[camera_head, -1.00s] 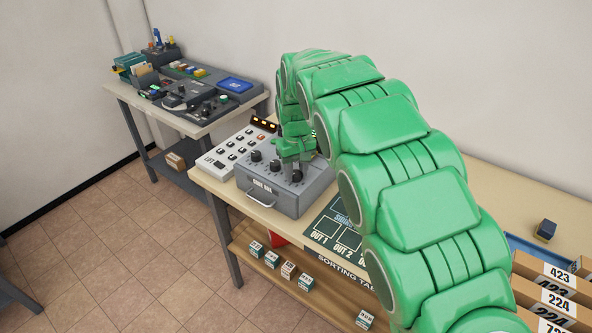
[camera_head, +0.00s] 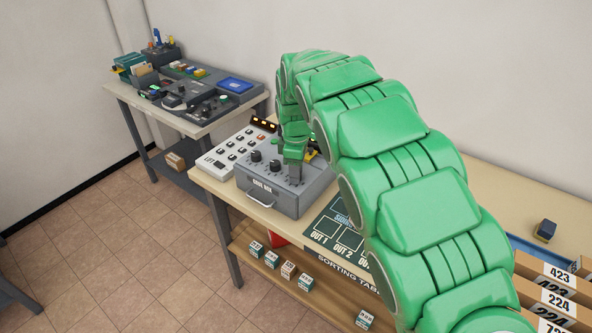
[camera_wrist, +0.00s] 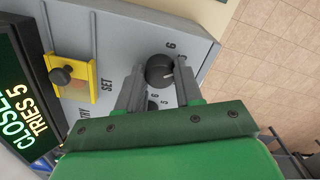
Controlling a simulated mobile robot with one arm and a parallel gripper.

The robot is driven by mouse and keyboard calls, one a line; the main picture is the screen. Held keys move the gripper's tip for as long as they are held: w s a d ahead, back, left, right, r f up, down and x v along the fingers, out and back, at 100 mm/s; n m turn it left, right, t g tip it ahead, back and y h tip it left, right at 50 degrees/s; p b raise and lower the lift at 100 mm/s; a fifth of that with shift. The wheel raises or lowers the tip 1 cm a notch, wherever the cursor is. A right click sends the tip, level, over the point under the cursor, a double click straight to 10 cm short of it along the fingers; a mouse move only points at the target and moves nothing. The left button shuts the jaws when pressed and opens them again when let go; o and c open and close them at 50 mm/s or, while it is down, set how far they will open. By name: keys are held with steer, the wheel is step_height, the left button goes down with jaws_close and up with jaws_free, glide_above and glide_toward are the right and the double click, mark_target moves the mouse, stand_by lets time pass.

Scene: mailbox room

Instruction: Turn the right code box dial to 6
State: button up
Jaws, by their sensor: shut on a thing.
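The grey code box (camera_head: 262,198) stands on the sorting table. Its left dial (camera_head: 256,155) and middle dial (camera_head: 274,165) show in the head view; my gripper (camera_head: 296,172) covers the right dial there. In the wrist view my gripper (camera_wrist: 160,74) points down at the box face, shut on the right dial, a dark round knob (camera_wrist: 157,68) between its fingers. Digits 6 and 5 show beside the knob, with smaller digits below. I cannot tell which digit the dial points to.
A yellow slider (camera_wrist: 82,64) marked SET and TRY sits beside the dial. A display (camera_wrist: 22,95) reads CLOSED, TRIES 5. A button keypad (camera_head: 232,148) stands left of the box. A dark mat (camera_head: 330,232) lies to its right.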

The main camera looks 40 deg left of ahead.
steer(key=n, duration=0.4)
steer(key=shift+n, duration=0.3)
steer(key=n, duration=0.4)
steer(key=shift+n, duration=0.3)
steer(key=o, duration=1)
steer(key=shift+o, duration=0.2)
steer(key=shift+r, duration=0.15)
step_height(320, 180, up, 8)
steer(key=shift+f, duration=0.2)
